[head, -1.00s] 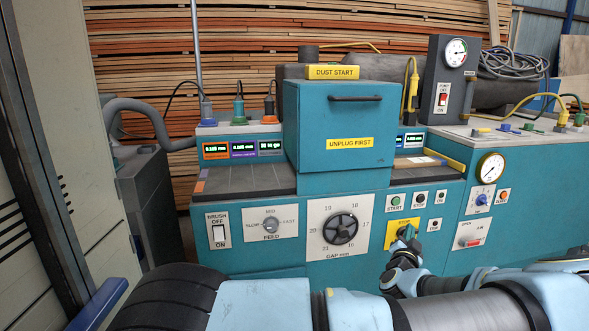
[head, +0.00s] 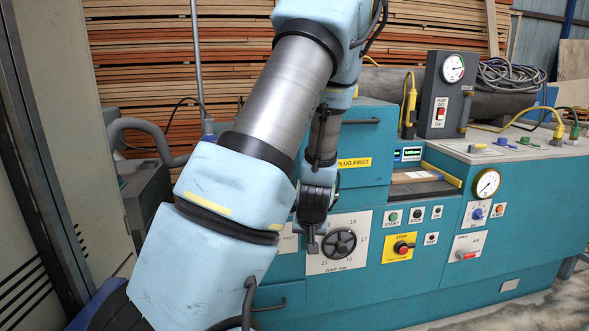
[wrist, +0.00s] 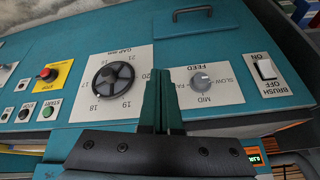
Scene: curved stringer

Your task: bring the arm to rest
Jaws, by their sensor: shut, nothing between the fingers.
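My gripper (head: 312,244) hangs in front of the teal machine, just left of the black gap handwheel (head: 339,242) in the head view. Its fingers are partly hidden by the dark wrist parts. In the wrist view my gripper (wrist: 162,84) shows two dark green fingers close together with nothing between them. They lie between the gap handwheel (wrist: 112,80) and the feed knob (wrist: 201,81), over the teal panel. I cannot tell whether they touch the panel. My arm is folded upward across the middle of the head view.
The red stop button (head: 401,247) sits on a yellow plate, right of the handwheel. A drawer-like hood with a handle (head: 360,121) is behind my arm. A grey cabinet (head: 60,200) stands close on the left. The floor at right (head: 545,305) looks clear.

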